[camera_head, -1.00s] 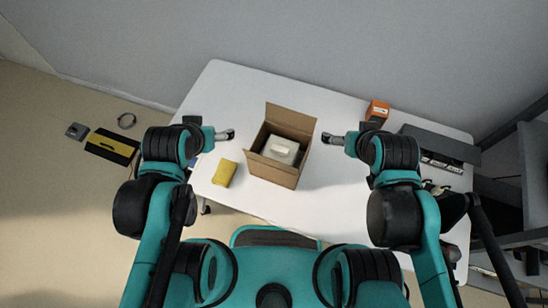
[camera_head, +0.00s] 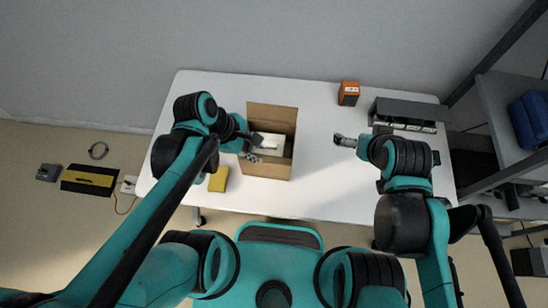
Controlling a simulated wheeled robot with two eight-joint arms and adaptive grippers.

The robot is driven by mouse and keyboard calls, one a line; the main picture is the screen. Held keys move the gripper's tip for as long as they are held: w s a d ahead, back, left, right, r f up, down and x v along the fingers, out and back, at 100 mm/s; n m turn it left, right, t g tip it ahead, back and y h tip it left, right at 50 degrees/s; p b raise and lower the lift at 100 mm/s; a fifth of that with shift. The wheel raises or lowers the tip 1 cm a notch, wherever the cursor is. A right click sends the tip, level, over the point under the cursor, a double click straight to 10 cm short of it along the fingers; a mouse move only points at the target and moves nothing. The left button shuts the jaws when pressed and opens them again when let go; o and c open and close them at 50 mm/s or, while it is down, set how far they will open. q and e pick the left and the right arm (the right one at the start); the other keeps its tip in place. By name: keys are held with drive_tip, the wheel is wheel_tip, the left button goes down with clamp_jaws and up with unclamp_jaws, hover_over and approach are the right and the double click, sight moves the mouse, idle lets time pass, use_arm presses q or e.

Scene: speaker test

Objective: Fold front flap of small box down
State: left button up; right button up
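The small brown cardboard box (camera_head: 284,170) stands on the white table. Its back flap (camera_head: 272,113) stands up at the far side. A white item (camera_head: 272,143) lies inside. My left gripper (camera_head: 257,149) is at the box's left front part, over the opening. Its two fingers look spread apart, one further back and one nearer the front edge. My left gripper and wrist cover the left side of the box and part of the front flap, so the flap's angle and any contact are unclear. My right gripper (camera_head: 345,141) is right of the box, apart from it, and too small to read.
A yellow item (camera_head: 218,179) lies left of the box on the table (camera_head: 320,190). An orange box (camera_head: 349,92) and a dark grey case (camera_head: 408,112) stand at the back right. The table is clear between the box and my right gripper.

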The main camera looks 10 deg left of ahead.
sight(274, 163)
use_arm(q)
drive_tip(key=b+x, duration=0.4)
drive_tip(key=x, duration=0.4)
drive_tip(key=shift+s+d+r, duration=0.1)
drive_tip(key=shift+d, duration=0.05)
drive_tip(key=shift+c, duration=0.4)
clamp_jaws()
